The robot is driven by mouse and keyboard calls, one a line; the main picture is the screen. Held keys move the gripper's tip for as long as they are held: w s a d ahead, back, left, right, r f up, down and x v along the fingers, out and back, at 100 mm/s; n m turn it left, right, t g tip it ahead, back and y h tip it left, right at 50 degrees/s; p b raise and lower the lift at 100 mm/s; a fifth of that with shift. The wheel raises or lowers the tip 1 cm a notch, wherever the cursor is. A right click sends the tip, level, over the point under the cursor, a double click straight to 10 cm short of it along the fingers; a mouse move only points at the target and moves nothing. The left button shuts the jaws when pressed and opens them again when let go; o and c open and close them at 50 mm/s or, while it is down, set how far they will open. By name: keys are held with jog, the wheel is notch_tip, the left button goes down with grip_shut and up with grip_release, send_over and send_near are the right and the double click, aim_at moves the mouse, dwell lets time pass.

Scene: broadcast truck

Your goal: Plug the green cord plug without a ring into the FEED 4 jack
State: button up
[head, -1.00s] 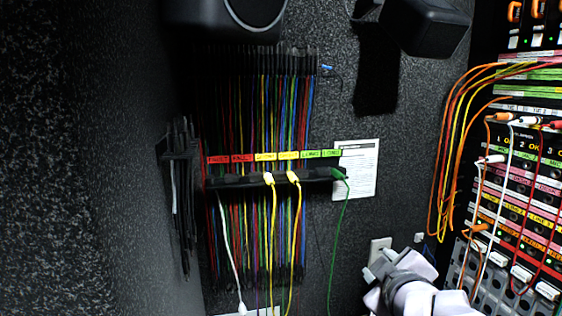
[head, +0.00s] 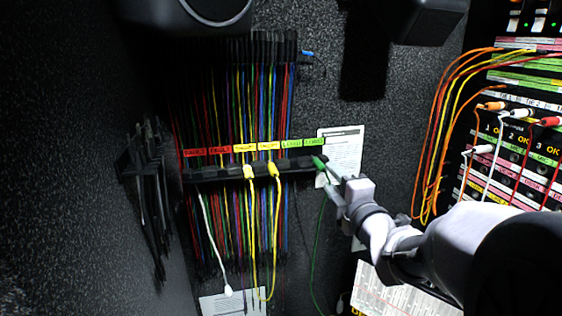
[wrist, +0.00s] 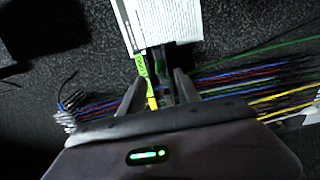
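The green plug (head: 318,162) sits at the right end of a dark cable rack (head: 225,173), under the green labels (head: 302,143). Its green cord (head: 317,255) hangs down the wall. Whether the plug has a ring is too small to tell. My gripper (head: 329,179) is open just right of and below the plug. In the wrist view, my open fingers (wrist: 158,80) stand either side of the dark rack end, and a green label (wrist: 141,66) shows near the left finger. The jack panel (head: 510,155) is at the right; I cannot read a FEED 4 label.
Two yellow plugs (head: 249,171) and many hanging cords crowd the rack left of the green plug. A white sheet (head: 346,145) is on the wall behind it. Orange cords (head: 432,140) and several plugged cords hang at the jack panel. A dark box (head: 415,20) is above.

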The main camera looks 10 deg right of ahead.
aim_at(323, 169)
jog(key=w, duration=0.7)
jog(key=shift+w+f, duration=0.1)
jog(key=shift+w, duration=0.6)
jog(key=shift+b, duration=1.1)
grip_shut()
jog(key=shift+r, duration=0.2)
